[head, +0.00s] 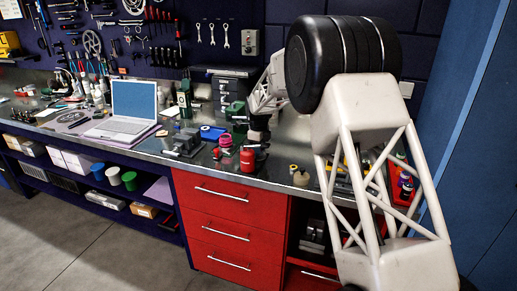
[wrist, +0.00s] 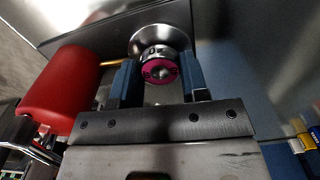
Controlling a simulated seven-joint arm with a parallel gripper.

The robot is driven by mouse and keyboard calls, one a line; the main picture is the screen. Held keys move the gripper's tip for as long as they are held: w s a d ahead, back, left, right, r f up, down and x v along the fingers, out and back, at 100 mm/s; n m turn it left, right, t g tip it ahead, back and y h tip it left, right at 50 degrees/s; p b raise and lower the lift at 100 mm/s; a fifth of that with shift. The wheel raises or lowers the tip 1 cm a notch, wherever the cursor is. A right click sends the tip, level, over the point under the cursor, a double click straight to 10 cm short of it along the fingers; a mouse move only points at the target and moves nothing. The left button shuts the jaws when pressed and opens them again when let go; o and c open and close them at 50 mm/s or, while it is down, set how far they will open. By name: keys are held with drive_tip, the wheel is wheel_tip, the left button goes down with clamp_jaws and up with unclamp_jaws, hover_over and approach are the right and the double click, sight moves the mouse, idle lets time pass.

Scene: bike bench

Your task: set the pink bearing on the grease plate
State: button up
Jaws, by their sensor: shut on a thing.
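In the wrist view my gripper (wrist: 158,80) has its two blue fingers shut on the pink bearing (wrist: 158,73), a small ring with a pink face and a metal rim. Just beyond the bearing is a round, shiny silver dish (wrist: 158,33), which looks like the grease plate. The bearing overlaps the dish's near edge in this view, and I cannot tell whether they touch. In the head view my gripper (head: 258,137) is low over the bench beside a red container; the bearing and dish cannot be made out there.
A small tan-topped jar (head: 301,177) stands to the right near the front edge. Left are a dark metal block (head: 185,142), blue item (head: 212,132) and laptop (head: 133,103).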

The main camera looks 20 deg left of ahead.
drive_tip(key=shift+f, duration=0.5)
drive_tip(key=o, duration=0.7)
drive_tip(key=shift+r, duration=0.15)
drive_tip(key=shift+r, duration=5.35)
